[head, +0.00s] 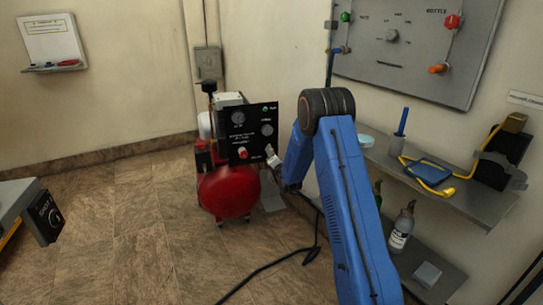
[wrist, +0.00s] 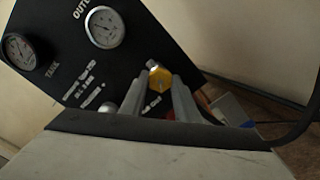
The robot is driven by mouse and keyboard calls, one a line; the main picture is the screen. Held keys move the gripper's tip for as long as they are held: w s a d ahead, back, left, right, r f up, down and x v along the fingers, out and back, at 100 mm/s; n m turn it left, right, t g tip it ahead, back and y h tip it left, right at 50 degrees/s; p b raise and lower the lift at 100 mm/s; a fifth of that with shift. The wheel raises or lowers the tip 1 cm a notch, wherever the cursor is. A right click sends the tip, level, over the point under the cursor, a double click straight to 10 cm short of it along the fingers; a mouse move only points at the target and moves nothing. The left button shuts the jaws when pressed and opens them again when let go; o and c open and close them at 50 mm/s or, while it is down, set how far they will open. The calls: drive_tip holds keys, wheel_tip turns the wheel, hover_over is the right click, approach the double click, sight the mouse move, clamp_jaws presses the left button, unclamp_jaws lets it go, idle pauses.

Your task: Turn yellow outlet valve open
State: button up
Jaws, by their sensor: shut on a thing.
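The yellow outlet valve (wrist: 159,77) is a small yellow knob low on the black gauge panel (wrist: 85,65), near the panel's right edge in the wrist view. My gripper (wrist: 161,88) has one grey finger on each side of the knob and is shut on it. In the head view the black panel (head: 251,128) stands on the red compressor (head: 229,191), and my gripper (head: 270,158) reaches its lower right edge. The yellow knob cannot be made out there. The outlet gauge (wrist: 104,27) and the tank gauge (wrist: 26,50) show on the panel.
A grey wall panel (head: 405,50) with coloured knobs hangs at the upper right. A shelf (head: 460,195) with a blue and yellow item is right of my arm. A black hose (head: 285,258) crosses the floor.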

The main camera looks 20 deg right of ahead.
drive_tip(key=shift+f+n, duration=0.2)
drive_tip(key=shift+n, duration=3.4)
drive_tip(key=shift+s, duration=0.1)
drive_tip(key=o, duration=1.1)
drive_tip(key=shift+r, duration=0.1)
drive_tip(key=shift+c, duration=0.2)
drive_tip(key=s, duration=1.7)
drive_tip(key=shift+s, duration=0.2)
